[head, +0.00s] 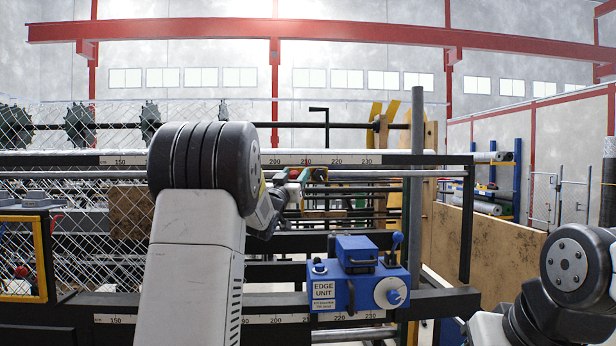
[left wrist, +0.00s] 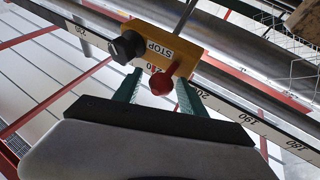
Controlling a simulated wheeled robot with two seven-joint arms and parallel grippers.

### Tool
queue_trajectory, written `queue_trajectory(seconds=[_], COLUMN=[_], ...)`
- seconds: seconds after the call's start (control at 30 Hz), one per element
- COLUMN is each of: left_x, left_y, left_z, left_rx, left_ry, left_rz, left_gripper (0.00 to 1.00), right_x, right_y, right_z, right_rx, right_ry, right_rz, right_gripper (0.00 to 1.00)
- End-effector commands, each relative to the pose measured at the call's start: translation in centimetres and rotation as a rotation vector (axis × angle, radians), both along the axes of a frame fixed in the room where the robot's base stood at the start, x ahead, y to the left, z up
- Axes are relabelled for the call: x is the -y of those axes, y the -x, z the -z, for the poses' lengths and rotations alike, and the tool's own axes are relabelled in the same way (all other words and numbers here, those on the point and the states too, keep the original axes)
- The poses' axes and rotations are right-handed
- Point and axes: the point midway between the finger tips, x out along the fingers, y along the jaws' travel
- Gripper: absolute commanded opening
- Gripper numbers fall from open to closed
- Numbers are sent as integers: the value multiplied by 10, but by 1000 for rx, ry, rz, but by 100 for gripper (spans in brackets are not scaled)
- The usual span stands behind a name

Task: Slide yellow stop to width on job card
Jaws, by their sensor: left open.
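The yellow stop (left wrist: 165,48), marked STOP, sits on the rail with the number scale (left wrist: 262,127) in the left wrist view. A black knob (left wrist: 127,46) is at its left and a red knob (left wrist: 161,83) points toward me. My left gripper (left wrist: 161,82) is open, its two green fingers on either side of the red knob; I cannot tell if they touch it. In the head view my left gripper (head: 305,177) is at the upper rail near the 210 mark, and my arm hides much of the stop. My right gripper is out of view. No job card is readable.
The blue edge unit (head: 357,274) with knobs stands on the lower black rail, right of my left arm. A grey upright post (head: 417,200) stands farther right. Chain-link mesh (head: 110,262) and the machine frame fill the left. My right arm shows at the right edge.

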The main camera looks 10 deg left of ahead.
Motion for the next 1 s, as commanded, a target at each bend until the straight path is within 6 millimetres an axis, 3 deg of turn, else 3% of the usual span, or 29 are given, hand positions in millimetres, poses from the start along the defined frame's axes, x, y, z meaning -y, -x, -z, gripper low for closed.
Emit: queue_trajectory(seconds=[0.23,0.47,1.0], left_x=[0,0,2], left_y=[-1,-1,-1], left_z=[0,0,1], left_rx=[-1,-1,-3], left_ry=[0,1,2], left_rz=[0,0,3], left_gripper=[47,2,0], right_x=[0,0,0], right_y=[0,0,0], right_z=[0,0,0], right_rx=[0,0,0], right_ry=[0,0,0], right_rz=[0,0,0], right_gripper=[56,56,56])
